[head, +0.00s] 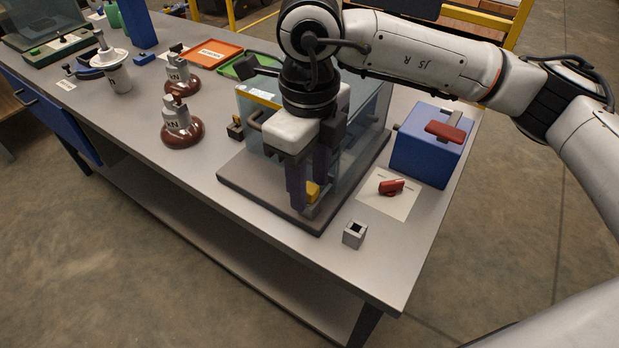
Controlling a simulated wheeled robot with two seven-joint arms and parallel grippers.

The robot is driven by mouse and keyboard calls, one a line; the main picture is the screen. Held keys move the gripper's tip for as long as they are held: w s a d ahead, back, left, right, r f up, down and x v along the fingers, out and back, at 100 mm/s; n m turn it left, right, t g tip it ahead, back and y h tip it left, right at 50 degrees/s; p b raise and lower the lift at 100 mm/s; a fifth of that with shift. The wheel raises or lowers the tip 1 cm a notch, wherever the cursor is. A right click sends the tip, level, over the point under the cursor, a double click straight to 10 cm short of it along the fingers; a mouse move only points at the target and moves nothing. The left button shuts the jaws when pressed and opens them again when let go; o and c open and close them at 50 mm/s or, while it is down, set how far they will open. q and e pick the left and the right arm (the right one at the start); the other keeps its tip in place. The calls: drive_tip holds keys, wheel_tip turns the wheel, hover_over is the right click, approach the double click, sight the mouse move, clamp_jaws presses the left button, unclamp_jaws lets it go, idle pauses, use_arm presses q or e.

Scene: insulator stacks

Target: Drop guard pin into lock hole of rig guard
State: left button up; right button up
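The rig guard (368,112) is a clear, bluish box on a dark grey base plate on the table. My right gripper (308,197) points down at its front corner, over the base plate. Its two dark fingers are a little apart. A small yellow piece (313,191) shows between and beside the fingertips; it may be the guard pin's head, but I cannot tell whether the fingers press on it. The lock hole is hidden behind the gripper. My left gripper is out of view.
A small grey block with a square hole (354,234) stands near the front edge. A red handle-like piece (391,187) lies on a white sheet (402,208). A blue box (425,158) stands behind it. Brown insulators (182,133) and trays (212,54) are to the left.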

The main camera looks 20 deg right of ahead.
sight(310, 187)
wheel_tip(310, 187, up, 10)
drive_tip(key=shift+r, duration=0.2)
idle(0.4)
